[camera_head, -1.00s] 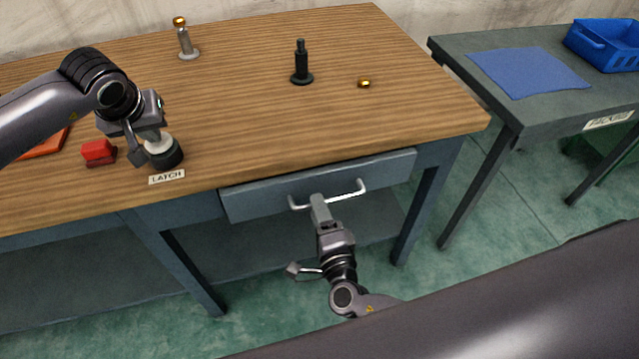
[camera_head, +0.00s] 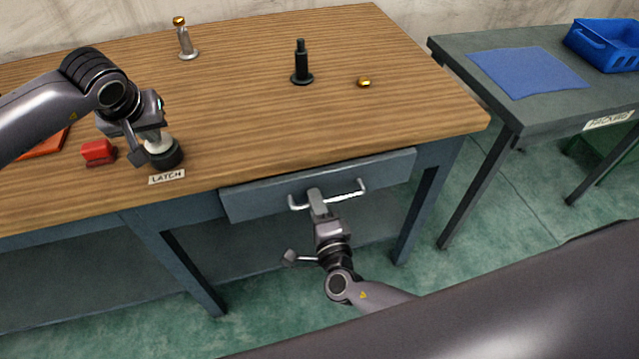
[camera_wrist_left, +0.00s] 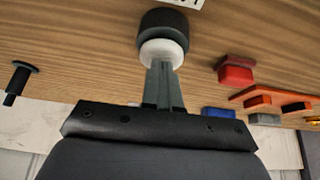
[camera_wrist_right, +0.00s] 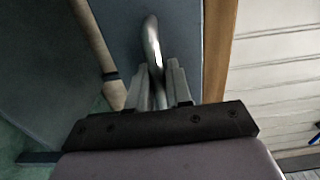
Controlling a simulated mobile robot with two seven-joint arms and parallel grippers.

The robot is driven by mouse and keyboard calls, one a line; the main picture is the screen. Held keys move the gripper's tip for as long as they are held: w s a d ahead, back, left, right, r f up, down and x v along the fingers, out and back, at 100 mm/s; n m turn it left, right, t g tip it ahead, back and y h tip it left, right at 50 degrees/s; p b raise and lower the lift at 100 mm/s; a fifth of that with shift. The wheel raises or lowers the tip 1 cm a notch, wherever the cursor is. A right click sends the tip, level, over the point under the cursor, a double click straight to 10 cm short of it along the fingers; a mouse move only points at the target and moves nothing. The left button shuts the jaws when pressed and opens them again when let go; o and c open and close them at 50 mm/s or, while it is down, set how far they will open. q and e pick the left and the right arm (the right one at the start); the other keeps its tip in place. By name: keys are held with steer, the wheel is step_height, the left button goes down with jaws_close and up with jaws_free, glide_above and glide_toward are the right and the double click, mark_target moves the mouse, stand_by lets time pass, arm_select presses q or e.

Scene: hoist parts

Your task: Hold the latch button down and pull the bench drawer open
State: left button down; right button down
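The latch button (camera_wrist_left: 163,50) is a white cap on a dark round base (camera_head: 168,158), behind the LATCH label (camera_head: 167,177). My left gripper (camera_head: 150,140) is above it, fingers together (camera_wrist_left: 164,85), tips at the white cap. How far it is pressed is unclear.
On the wooden bench top (camera_head: 240,100) are a red block (camera_head: 98,152), an orange tray (camera_head: 45,143), a grey post with a brass top (camera_head: 186,42), a black post (camera_head: 302,65) and a brass nut (camera_head: 364,82). Open floor lies before the drawer.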

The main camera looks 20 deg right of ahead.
arm_select(q)
steer(key=shift+s+f, duration=0.1)
steer(key=shift+f, duration=0.1)
arm_select(e)
steer(key=s, duration=0.7)
steer(key=shift+s, duration=0.3)
stand_by(0.6)
steer(key=c, duration=1)
jaws_free()
